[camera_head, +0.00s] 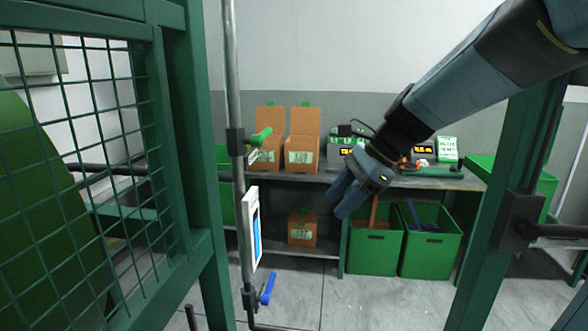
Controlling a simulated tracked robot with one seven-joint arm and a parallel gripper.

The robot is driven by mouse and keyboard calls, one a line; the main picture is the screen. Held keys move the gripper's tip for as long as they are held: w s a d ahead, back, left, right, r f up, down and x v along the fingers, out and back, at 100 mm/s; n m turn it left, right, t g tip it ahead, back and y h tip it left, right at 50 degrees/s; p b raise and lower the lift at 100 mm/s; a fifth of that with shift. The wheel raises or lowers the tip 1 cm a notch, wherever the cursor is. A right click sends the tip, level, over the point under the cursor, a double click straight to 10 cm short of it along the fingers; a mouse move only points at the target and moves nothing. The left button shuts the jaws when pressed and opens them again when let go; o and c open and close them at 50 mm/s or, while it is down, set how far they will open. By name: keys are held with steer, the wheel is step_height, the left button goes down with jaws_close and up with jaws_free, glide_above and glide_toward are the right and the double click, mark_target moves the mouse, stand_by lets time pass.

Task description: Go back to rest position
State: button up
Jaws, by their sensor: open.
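My gripper (346,195) hangs at the end of my arm, which reaches in from the top right. Its blue-grey fingers point down and to the left. It is open, with nothing seen between the fingers. In the picture it overlaps the front edge of the shelf bench (446,183), apparently in front of it. How far the gripper is from the bench is hard to tell.
A green mesh guard (190,130) fills the left; a green post (520,170) stands right. A vertical pipe (236,100) carries a green valve handle (261,137) and blue handle (267,288). Cardboard boxes (302,155) and green bins (374,251) stand behind. Floor (350,300) is clear.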

steer(key=s+d+n+t+h, duration=0.4)
steer(key=s+d+n+h, duration=0.3)
steer(key=s+d+n, duration=0.5)
steer(key=d+n, duration=0.2)
steer(key=n, duration=0.1)
steer(key=shift+s+r+t, duration=0.15)
steer(key=shift+r+t, duration=0.15)
steer(key=shift+t, duration=0.1)
steer(key=shift+s, duration=0.15)
